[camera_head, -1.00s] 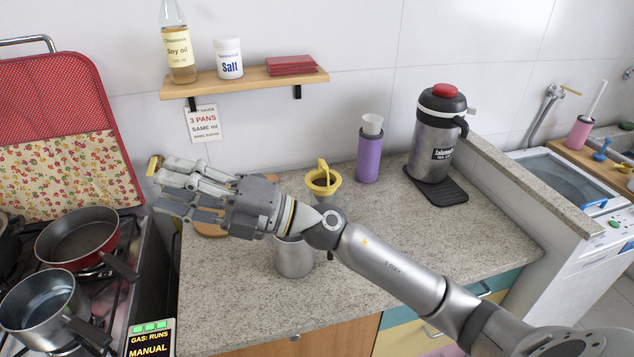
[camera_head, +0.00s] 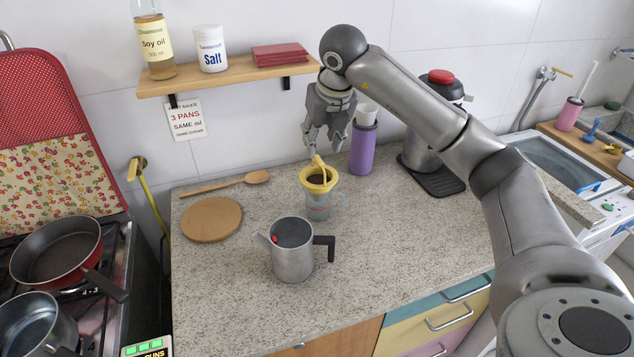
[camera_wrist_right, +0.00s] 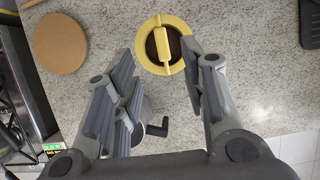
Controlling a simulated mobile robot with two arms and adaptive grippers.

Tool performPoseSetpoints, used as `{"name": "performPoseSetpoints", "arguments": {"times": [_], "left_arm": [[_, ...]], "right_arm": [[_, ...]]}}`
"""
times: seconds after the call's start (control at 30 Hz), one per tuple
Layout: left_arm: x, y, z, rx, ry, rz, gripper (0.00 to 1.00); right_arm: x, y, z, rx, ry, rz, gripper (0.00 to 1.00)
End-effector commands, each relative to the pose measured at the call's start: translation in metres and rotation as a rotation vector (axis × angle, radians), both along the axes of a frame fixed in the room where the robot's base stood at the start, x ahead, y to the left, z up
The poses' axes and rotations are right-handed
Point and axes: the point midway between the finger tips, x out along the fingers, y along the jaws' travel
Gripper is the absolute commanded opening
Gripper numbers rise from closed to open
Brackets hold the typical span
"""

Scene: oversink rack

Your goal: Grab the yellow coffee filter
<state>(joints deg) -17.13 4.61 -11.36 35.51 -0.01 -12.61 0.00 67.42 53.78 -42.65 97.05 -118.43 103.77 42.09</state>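The yellow coffee filter (camera_head: 319,179) sits on top of a clear glass (camera_head: 320,207) on the counter. It has an upright yellow handle and dark contents. My right gripper (camera_head: 326,150) points down just above and behind the filter. In the right wrist view the filter (camera_wrist_right: 165,62) lies beyond and between the two sides of the open gripper (camera_wrist_right: 165,75). The fingers appear apart from the filter and hold nothing. My left gripper is in neither view.
A metal pot (camera_head: 292,252) with a black handle stands in front of the glass. A purple bottle (camera_head: 362,148) stands close behind right. A wooden board (camera_head: 211,220) and wooden spoon (camera_head: 256,177) lie left. The shelf (camera_head: 230,80) is above.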

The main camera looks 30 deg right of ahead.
Motion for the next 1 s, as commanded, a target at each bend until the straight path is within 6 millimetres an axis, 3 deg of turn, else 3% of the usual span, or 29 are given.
{"name": "performPoseSetpoints", "arguments": {"times": [0.1, 0.37, 0.63, 0.93, 1.0], "left_arm": [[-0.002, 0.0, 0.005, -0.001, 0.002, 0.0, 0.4], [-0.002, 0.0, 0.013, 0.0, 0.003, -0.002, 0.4], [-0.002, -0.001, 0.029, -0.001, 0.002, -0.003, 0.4], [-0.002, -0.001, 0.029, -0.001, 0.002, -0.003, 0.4], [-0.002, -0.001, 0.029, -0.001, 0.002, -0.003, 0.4]], "right_arm": [[0.007, -0.001, -0.018, 0.002, 0.005, 0.001, 0.39], [0.015, -0.004, -0.038, 0.002, 0.004, 0.005, 0.39], [0.028, -0.01, -0.073, 0.003, 0.002, 0.005, 0.39], [0.031, -0.011, -0.08, 0.003, -0.001, 0.006, 0.39], [0.031, -0.011, -0.08, 0.003, -0.001, 0.006, 0.33]]}}
